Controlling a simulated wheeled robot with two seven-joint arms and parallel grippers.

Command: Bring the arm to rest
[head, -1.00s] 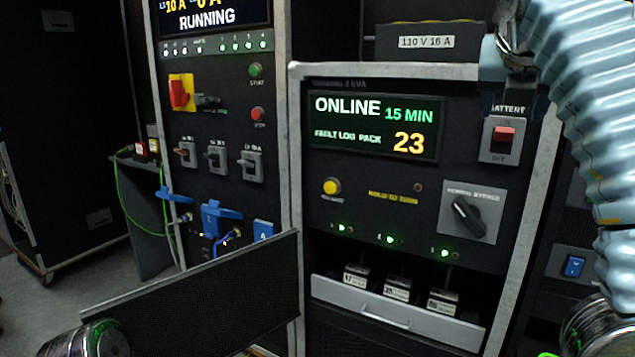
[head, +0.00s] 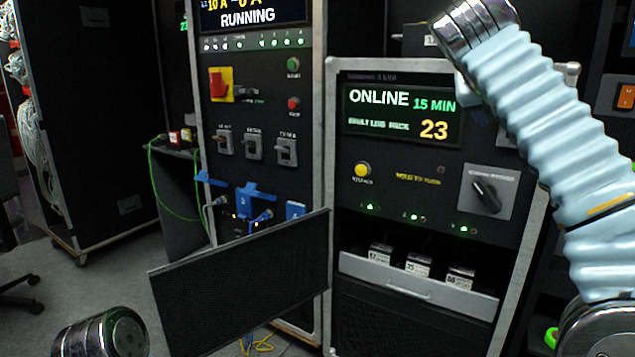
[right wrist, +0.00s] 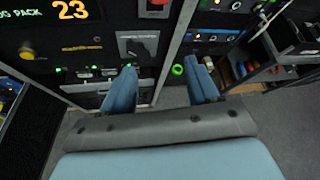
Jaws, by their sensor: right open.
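My right arm (head: 545,110) in its pale blue ribbed sleeve rises from the lower right of the head view, bent across the right part of the cabinet. Its silver joint (head: 478,22) is at the top; the right fingertips are not clearly visible there. In the right wrist view my right gripper (right wrist: 161,88) has its two blue fingers wide apart with nothing between them. It is in front of and apart from the cabinet face. Of my left arm only a silver joint (head: 100,335) shows at the bottom left; its gripper is out of view.
The cabinet display (head: 402,117) reads ONLINE, 15 MIN and 23. A grey rotary switch (head: 487,193) and a drawer (head: 418,286) holding small packs are below. A dark hinged panel (head: 240,285) sticks out toward me. Open floor (right wrist: 200,105) shows beyond the fingers.

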